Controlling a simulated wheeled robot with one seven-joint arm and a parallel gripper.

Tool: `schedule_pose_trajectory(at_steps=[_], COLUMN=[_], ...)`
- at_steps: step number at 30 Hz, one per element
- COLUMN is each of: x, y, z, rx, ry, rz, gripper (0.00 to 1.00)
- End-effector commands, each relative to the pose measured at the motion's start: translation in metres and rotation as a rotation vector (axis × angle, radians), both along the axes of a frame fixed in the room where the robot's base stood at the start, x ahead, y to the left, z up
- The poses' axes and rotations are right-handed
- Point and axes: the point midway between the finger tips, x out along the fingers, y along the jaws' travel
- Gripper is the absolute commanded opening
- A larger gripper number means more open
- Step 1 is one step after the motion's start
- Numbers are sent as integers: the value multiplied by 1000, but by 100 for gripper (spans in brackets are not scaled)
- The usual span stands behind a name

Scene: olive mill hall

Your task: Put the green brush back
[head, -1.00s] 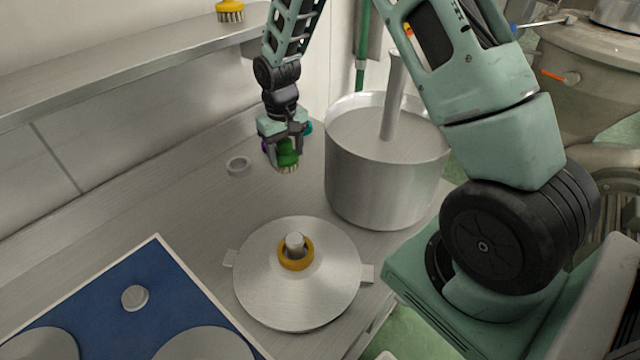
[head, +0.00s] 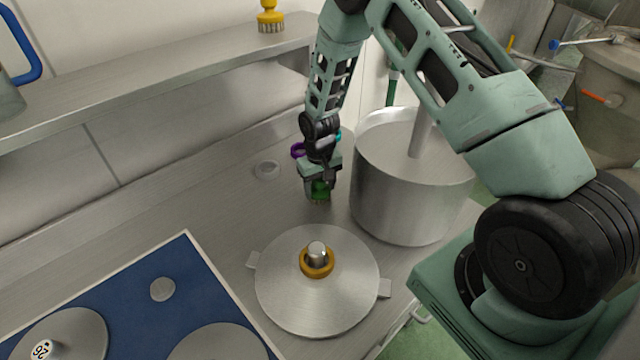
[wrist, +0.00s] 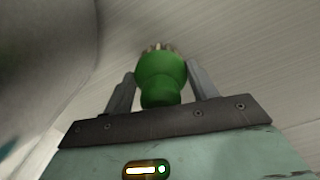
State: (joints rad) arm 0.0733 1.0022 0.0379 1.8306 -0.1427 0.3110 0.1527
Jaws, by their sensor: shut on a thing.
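My gripper (head: 319,187) is shut on the green brush (head: 320,192) and holds it above the steel counter, left of the big pot. In the wrist view the green brush (wrist: 162,75) sits between the two fingers, with its pale bristles pointing away from the gripper. In the head view the gripper hides most of the brush. A yellow brush (head: 270,18) stands on the wall shelf (head: 160,75) at the upper left.
A steel pot (head: 405,195) with an upright shaft stands close to the right of my gripper. A round lid (head: 318,300) with a yellow ring (head: 316,262) lies in front. A blue board (head: 130,305) with metal discs is at lower left.

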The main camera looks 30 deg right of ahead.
Motion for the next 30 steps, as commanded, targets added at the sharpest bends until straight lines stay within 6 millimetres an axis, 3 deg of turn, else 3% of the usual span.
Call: schedule_pose_trajectory(at_steps=[8,9,11,23,30], x=[0,0,0,0,1], y=[0,0,0,0,0], z=[-4,-3,-3,3,37], rx=[0,0,0,0,0], ry=[0,0,0,-1,-6], rz=[0,0,1,0,1], gripper=[39,63,79,79,79])
